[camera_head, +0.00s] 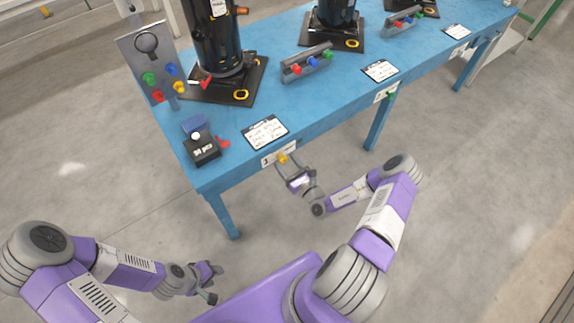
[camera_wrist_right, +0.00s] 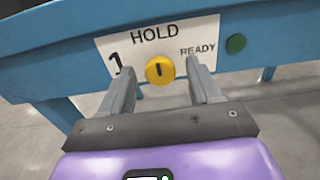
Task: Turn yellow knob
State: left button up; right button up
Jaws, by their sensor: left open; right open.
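The yellow knob (camera_head: 282,159) sits on a white label plate (camera_head: 270,157) on the blue table's front edge. In the right wrist view the yellow knob (camera_wrist_right: 160,69) carries a short dark upright mark. The plate there reads "1", "HOLD" above the knob and "READY" to its right. My right gripper (camera_head: 291,172) is open in front of the knob. In its wrist view the fingers (camera_wrist_right: 161,75) lie on either side of the knob, with gaps visible. My left gripper (camera_head: 214,283) is open and empty, low over the floor, away from the table.
The blue table (camera_head: 330,115) bears black cylinders, a clipboard (camera_head: 265,132), a black box (camera_head: 203,149) and a panel with coloured buttons (camera_head: 160,75). A green knob (camera_head: 391,94) sits further right along the edge; a green disc (camera_wrist_right: 236,43) shows in the wrist view.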

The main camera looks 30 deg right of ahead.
jog(key=shift+w, duration=0.1)
jog(key=c, duration=1)
